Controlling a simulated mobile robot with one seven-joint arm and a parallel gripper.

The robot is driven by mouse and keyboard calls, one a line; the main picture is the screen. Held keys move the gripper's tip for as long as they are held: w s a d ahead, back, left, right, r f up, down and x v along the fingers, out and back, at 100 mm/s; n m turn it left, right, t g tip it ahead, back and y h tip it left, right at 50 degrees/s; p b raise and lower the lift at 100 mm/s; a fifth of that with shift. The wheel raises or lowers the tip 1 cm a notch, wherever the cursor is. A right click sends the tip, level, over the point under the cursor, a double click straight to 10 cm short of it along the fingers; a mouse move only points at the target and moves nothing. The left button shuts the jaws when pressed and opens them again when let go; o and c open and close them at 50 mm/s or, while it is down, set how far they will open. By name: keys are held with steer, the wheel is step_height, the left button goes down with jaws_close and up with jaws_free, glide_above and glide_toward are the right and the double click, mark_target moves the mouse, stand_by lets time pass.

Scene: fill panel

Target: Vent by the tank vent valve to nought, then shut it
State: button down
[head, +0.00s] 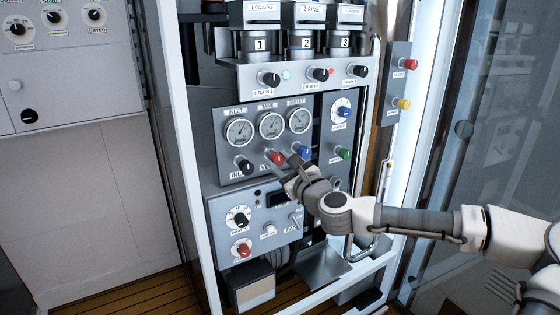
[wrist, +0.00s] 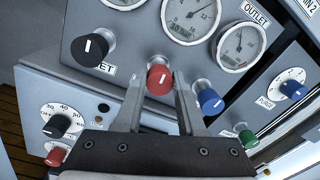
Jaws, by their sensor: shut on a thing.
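The red knob (head: 276,157), with part of a label showing below it, sits under the middle gauge, labelled TANK (head: 271,125). It also shows in the wrist view (wrist: 160,79), a white mark on its face. My gripper (wrist: 160,84) has a finger on each side of the red knob and is shut on it. In the head view my gripper (head: 280,160) reaches the panel from the lower right. The tank gauge also shows in the wrist view (wrist: 193,15), cut by the top edge; its needle points to the upper right. Its exact reading is too small to tell.
A black inlet knob (wrist: 94,48) is left of the red knob. A blue knob (wrist: 209,101) is close on the right, a green knob (wrist: 248,139) beyond it. A lower panel (head: 268,241) has a dial and another red knob (head: 241,250).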

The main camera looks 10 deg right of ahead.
steer(key=n+p, duration=0.1)
steer(key=n, duration=0.5)
steer(key=shift+a, duration=0.15)
steer(key=n+p, duration=0.1)
steer(key=n, duration=0.6)
steer(key=shift+y+p, duration=0.35)
steer(key=shift+y, duration=0.05)
steer(key=n+p, duration=0.1)
steer(key=n, duration=0.5)
steer(key=shift+f+n+y, duration=0.1)
steer(key=shift+n+y, duration=0.2)
steer(key=shift+n, duration=0.1)
steer(key=n, duration=0.6)
steer(key=shift+f, duration=0.1)
steer(key=shift+n, duration=0.3)
steer(key=c, duration=0.5)
jaws_free()
